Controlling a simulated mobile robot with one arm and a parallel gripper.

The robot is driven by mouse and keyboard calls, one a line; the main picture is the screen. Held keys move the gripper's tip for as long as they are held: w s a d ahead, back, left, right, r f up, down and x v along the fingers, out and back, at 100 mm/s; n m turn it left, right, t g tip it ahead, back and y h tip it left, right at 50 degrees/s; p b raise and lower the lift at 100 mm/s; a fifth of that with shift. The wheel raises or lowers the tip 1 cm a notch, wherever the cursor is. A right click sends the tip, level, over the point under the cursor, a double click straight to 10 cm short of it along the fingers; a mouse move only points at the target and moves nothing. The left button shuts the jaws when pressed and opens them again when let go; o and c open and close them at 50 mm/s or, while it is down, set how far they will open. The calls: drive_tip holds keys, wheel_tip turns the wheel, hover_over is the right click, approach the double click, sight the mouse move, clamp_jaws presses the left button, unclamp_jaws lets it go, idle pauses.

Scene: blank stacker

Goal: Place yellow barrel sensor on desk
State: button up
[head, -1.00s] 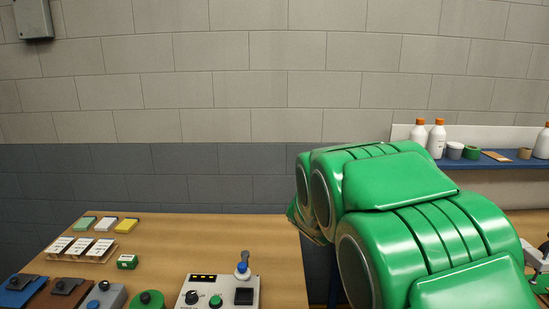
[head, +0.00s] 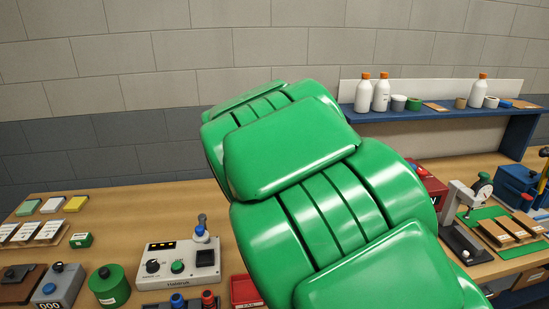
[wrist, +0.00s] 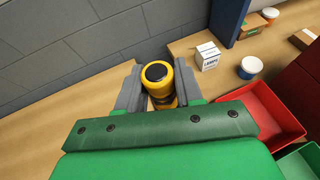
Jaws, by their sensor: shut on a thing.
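The yellow barrel sensor (wrist: 158,88), with a black round top, is between the two grey fingers of my gripper (wrist: 159,68) in the wrist view. The gripper is shut on it. The wooden desk top (wrist: 60,128) lies below and behind it; I cannot tell how high the sensor is above the wood. The head view shows the desk (head: 130,222) too, but my green arm hides the gripper and the sensor there.
A control box with a joystick (head: 178,262) and a green round container (head: 108,285) stand at the front. A blue shelf (head: 430,115) is at the back right.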

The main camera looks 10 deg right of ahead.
drive_tip(key=a+r, duration=0.1)
drive_tip(key=a, duration=0.4)
hover_over(146, 305)
drive_tip(key=s+d, duration=0.1)
drive_tip(key=s, duration=0.1)
drive_tip(key=f, duration=0.1)
drive_tip(key=shift+d+f, duration=0.1)
drive_tip(key=shift+f, duration=11.9)
drive_tip(key=shift+f, duration=0.4)
drive_tip(key=o, duration=1.1)
drive_tip(key=shift+o, duration=0.2)
